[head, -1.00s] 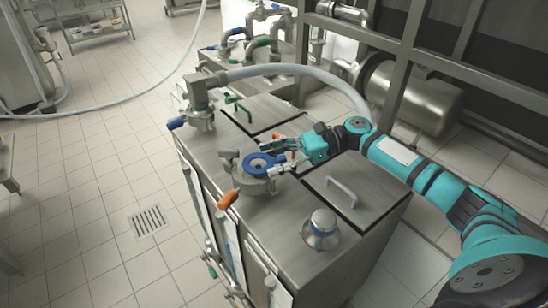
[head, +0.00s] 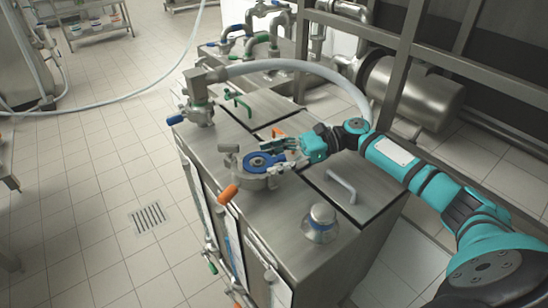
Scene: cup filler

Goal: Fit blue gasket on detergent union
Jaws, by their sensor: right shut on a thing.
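The blue gasket (head: 259,160) is a flat ring at the top of the detergent union (head: 258,181), a steel fitting with an orange handle on the steel tank. The ring lies level over the union's mouth; I cannot tell whether it is fully seated. My right gripper (head: 279,155) comes in from the right and is shut on the gasket's far right edge. The fingers hide part of the ring. My left gripper is not in view.
A second union (head: 199,112) with a blue handle and a grey hose (head: 290,67) stands at the back left of the tank top. A domed steel cap (head: 321,222) and a lid handle (head: 341,186) are at the right. Tiled floor lies left.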

